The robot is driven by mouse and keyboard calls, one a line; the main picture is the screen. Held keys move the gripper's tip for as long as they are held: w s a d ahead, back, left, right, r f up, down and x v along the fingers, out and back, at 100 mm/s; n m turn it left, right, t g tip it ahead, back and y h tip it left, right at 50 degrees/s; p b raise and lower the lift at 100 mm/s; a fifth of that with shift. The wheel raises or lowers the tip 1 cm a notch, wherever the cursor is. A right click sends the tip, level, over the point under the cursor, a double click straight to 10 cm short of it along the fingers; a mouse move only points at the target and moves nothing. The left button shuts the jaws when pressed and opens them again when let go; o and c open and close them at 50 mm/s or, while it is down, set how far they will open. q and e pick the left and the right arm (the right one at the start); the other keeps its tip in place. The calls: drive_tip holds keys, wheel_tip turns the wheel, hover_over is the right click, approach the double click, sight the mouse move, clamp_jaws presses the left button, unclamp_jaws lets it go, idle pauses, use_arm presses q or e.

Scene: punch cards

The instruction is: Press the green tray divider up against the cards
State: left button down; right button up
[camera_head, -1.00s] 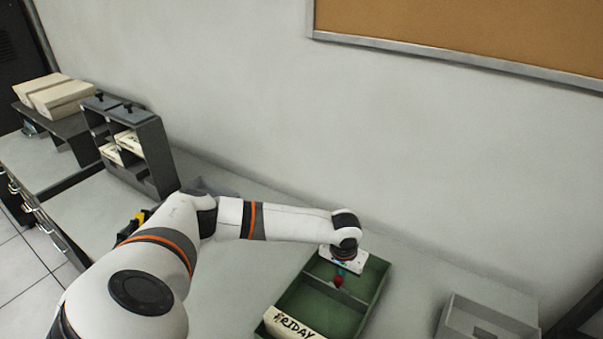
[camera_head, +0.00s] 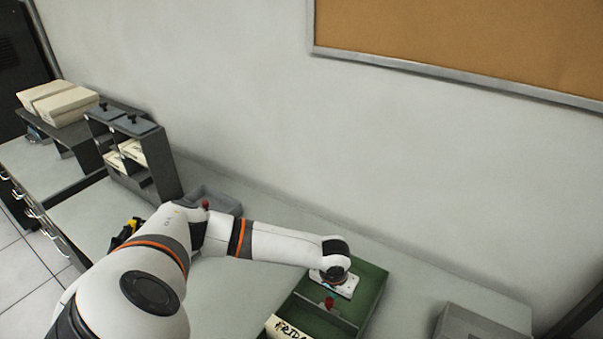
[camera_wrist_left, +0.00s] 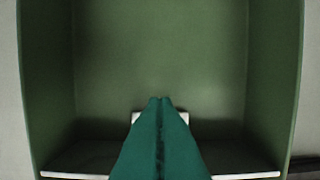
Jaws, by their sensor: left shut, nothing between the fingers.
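The green tray (camera_head: 372,293) stands on the counter in the head view. The green divider with a red knob (camera_head: 329,303) crosses the tray. Pale cards marked FRIDAY (camera_head: 288,329) show at the tray's near end, partly cut off by the picture edge. My left gripper reaches into the tray on the far side of the divider; its fingers are mostly hidden under the hand in the head view. In the left wrist view its teal fingers (camera_wrist_left: 160,100) are shut and empty, over the tray floor. Contact with the divider cannot be made out. My right gripper is not in view.
A grey bin (camera_head: 480,325) stands to the right of the tray. A dark rack (camera_head: 150,155) with card blocks and a small grey tray (camera_head: 222,200) stand to the left. The wall runs behind the counter. Bare counter lies between tray and bin.

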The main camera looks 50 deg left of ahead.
sight(327, 306)
use_arm(q)
drive_tip(key=shift+s+d+p, duration=0.2)
drive_tip(key=shift+s+p, duration=0.45)
drive_tip(key=shift+s, duration=0.25)
drive_tip(key=shift+s+d+p, duration=0.2)
drive_tip(key=shift+s+p, duration=0.4)
drive_tip(key=shift+s, duration=0.25)
drive_tip(key=shift+s+d, duration=0.2)
drive_tip(key=shift+s, duration=0.55)
drive_tip(key=shift+s+d, duration=0.15)
drive_tip(key=shift+s, duration=0.55)
drive_tip(key=shift+s+d, duration=0.2)
drive_tip(key=shift+s, duration=0.65)
drive_tip(key=shift+s+d, duration=0.2)
drive_tip(key=shift+s, duration=0.7)
drive_tip(key=shift+s+d, duration=0.2)
drive_tip(key=shift+s, duration=0.65)
drive_tip(key=shift+w, duration=0.1)
drive_tip(key=shift+r, duration=0.6)
wheel_tip(327, 306, up, 8)
drive_tip(key=s, duration=0.1)
drive_tip(key=shift+d, duration=0.15)
drive_tip(key=shift+s+f, duration=0.15)
